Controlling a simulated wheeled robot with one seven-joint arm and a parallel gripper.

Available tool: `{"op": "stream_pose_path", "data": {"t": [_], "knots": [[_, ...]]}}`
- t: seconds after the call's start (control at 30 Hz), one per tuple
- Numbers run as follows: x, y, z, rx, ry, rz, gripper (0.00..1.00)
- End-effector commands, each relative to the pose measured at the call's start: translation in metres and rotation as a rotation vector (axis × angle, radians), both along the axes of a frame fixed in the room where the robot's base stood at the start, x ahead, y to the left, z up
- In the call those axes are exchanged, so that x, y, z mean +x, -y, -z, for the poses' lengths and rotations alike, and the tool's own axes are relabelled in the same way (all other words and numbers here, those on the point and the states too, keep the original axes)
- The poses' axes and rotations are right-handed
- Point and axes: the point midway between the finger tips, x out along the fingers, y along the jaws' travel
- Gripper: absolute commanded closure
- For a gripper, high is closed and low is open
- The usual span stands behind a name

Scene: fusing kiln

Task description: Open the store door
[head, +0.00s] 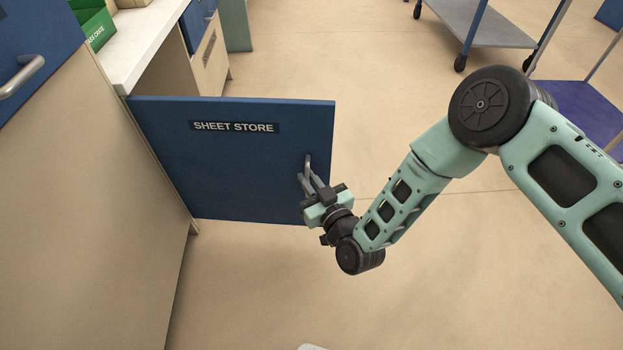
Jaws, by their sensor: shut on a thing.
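The store door (222,165) is a blue panel labelled "SHEET STORE". It stands swung out from the cabinet (172,72), hinged at its left edge, with its labelled face toward me. A grey bar handle (307,167) is near its right edge. My gripper (312,184) is at the handle, its fingers shut on it. The fingertips are small in view and partly cover the lower part of the handle. The inside of the store is mostly hidden behind the door.
A white counter (137,47) with a green crate (97,28) is at upper left. Another blue front with a grey handle (22,76) is at far left. A wheeled cart (480,22) stands at upper right. The floor right of and below the door is clear.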

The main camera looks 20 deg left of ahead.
Motion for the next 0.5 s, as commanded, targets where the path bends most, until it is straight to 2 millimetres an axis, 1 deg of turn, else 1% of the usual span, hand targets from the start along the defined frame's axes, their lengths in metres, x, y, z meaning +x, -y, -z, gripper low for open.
{"op": "stream_pose_path", "data": {"t": [0.03,0.23,0.27,0.3,0.33,0.5], "knots": [[-0.0103,-0.0122,-0.0035,0.01,-0.003,-0.032,1.0],[-0.0099,-0.0124,-0.0042,0.011,-0.002,-0.032,1.0],[-0.0098,-0.0125,-0.0043,0.011,-0.002,-0.032,0.86],[-0.0095,-0.0123,-0.0042,0.011,-0.002,-0.031,0.75],[-0.0093,-0.0121,-0.0043,0.011,-0.002,-0.031,0.68],[-0.0075,-0.0102,-0.0041,0.01,0.0,-0.026,0.68]]}}
